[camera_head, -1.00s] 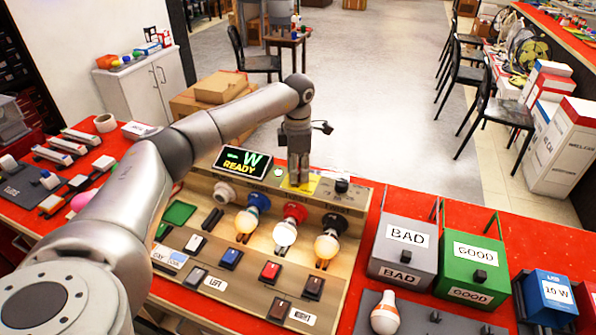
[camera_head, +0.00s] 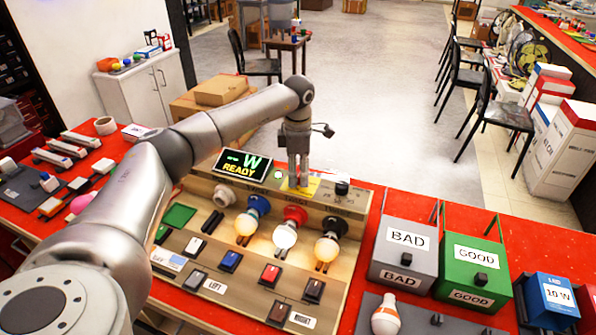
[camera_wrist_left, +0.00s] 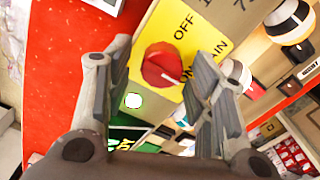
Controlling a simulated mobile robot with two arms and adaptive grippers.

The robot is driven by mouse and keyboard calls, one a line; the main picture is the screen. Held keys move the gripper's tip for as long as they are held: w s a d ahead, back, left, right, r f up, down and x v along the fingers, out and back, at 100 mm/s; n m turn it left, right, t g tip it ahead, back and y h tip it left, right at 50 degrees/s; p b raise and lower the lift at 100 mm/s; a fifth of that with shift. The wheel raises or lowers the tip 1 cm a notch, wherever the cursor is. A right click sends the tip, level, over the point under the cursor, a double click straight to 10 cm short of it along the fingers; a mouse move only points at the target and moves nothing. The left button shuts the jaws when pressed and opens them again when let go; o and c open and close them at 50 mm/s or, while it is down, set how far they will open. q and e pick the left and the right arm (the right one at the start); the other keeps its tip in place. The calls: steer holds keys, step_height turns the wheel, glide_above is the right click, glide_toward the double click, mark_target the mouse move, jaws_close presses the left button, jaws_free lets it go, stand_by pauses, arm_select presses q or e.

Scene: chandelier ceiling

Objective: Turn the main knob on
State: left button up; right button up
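The main knob (camera_wrist_left: 162,66) is a red dial on a yellow plate (camera_wrist_left: 205,22) printed OFF and ON MAIN, in the left wrist view. I cannot tell clearly which label it points to. My left gripper (camera_wrist_left: 164,56) is open, one finger on each side of the knob in that view; contact cannot be made out. In the head view the left gripper (camera_head: 298,184) points down over the yellow plate (camera_head: 312,184) at the back of the sloped panel (camera_head: 190,262), hiding the knob. My right gripper is not in view.
A display (camera_head: 243,164) reading "W READY" stands left of the gripper. A black knob (camera_head: 342,187) sits just right. Lit bulbs in blue, red and black sockets and several switches fill the panel. BAD (camera_head: 402,257) and GOOD (camera_head: 470,270) boxes stand at the right.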

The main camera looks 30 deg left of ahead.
mark_target(298, 174)
arm_select(q)
step_height(298, 174, up, 12)
stand_by(0.7)
steer(key=shift+s+f, duration=0.1)
stand_by(0.4)
